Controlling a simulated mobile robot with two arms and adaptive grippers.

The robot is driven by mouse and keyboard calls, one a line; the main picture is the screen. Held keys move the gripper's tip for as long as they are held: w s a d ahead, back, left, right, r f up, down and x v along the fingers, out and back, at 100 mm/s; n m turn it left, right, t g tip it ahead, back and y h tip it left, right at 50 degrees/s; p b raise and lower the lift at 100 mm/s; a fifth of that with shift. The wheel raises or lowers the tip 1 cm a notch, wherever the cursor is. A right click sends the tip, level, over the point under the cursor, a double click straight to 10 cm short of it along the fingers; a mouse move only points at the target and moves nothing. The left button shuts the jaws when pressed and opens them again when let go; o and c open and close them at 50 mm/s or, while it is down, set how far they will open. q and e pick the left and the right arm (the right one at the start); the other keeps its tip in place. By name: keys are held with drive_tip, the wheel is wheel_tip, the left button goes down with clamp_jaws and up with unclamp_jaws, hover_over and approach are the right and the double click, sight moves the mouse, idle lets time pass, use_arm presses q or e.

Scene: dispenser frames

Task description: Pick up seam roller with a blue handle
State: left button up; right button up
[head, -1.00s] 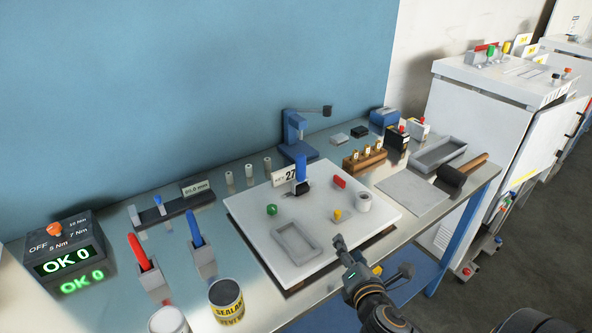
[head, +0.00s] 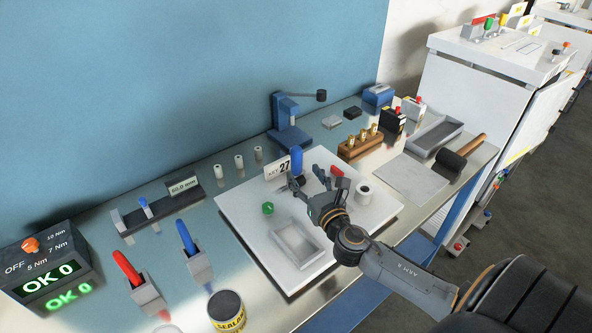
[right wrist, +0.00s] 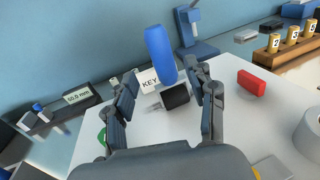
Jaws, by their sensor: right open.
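The seam roller stands on the white board, its blue handle (head: 296,160) pointing up; in the right wrist view the handle (right wrist: 160,54) leans slightly left above a black roller head (right wrist: 176,96). My right gripper (head: 314,182) is over the board, close in front of the roller. In the right wrist view its fingers (right wrist: 164,88) are open, one on each side of the roller, with nothing held. I cannot tell how far the fingertips are from it. In the head view the gripper partly hides the roller's lower part. My left gripper is not in view.
The white board (head: 252,222) also bears a grey tray (head: 297,245), a green piece (head: 267,208), a red block (right wrist: 251,82) and a white roll (head: 363,194). A KEY 27 card (head: 276,169) stands behind the roller. Red (head: 126,266) and blue (head: 186,236) handled tools stand left.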

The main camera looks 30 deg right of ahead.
sight(299, 165)
drive_tip(key=shift+w+d+r, duration=0.15)
drive_tip(key=shift+w, duration=0.25)
drive_tip(key=w, duration=0.1)
drive_tip(key=w+d+p, duration=0.1)
drive_tip(key=w, duration=0.1)
drive_tip(key=shift+w, duration=0.25)
drive_tip(key=shift+w+f, duration=0.25)
drive_tip(key=shift+w, duration=0.2)
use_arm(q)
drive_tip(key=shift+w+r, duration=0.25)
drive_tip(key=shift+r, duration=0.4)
use_arm(e)
drive_tip(key=shift+s, duration=0.1)
drive_tip(key=c, duration=1)
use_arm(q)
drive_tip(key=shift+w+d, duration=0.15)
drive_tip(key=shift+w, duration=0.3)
use_arm(e)
clamp_jaws()
